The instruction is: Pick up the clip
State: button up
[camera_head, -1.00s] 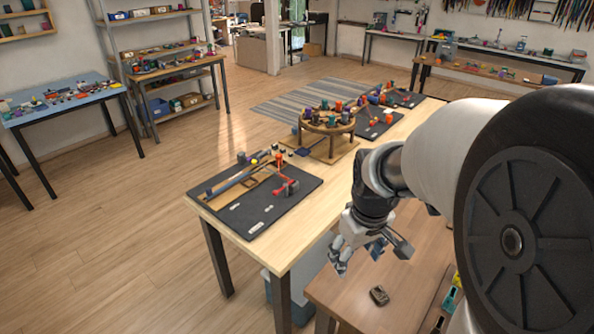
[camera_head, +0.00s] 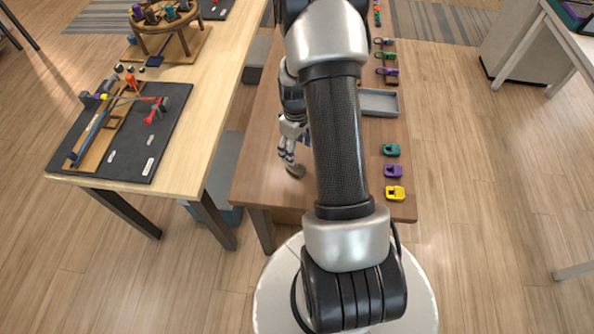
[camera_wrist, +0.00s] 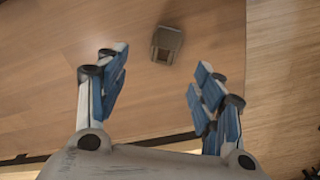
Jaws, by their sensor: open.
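A small dark brown-grey clip (camera_wrist: 167,44) lies alone on the brown wooden bench in the wrist view, ahead of my fingertips and roughly centred between them. It also shows in the head view as a small brown shape (camera_head: 296,171) right by my fingertips, partly hidden. My gripper (camera_wrist: 157,82) is open and empty, with its blue-padded fingers wide apart on either side of bare wood. In the head view my gripper (camera_head: 288,159) points down over the left part of the bench. I cannot tell its exact height above the clip.
Teal (camera_head: 391,150), purple (camera_head: 393,171) and yellow (camera_head: 395,193) clips lie along the bench's right side, below a grey tray (camera_head: 379,102). A lighter table (camera_head: 205,110) with a black board (camera_head: 170,125) stands to the left. The wood around the brown clip is clear.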

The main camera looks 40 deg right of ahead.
aim_at(297, 168)
notch_tip(297, 168, down, 3)
jog(key=shift+f, duration=0.2)
jog(key=shift+s+a+f+b, duration=0.1)
jog(key=shift+s+f+b, duration=0.2)
jog(key=shift+f, duration=0.6)
jog(key=shift+s+a+f+b, duration=0.1)
jog(key=shift+f+b, duration=0.35)
jog(key=shift+f, duration=0.4)
jog(key=shift+s+a+f+b, duration=0.15)
jog(key=shift+f+b, duration=0.2)
jog(key=shift+f, duration=0.55)
jog(key=shift+r, duration=0.1)
jog(key=shift+c, duration=0.2)
jog(key=c, duration=0.8)
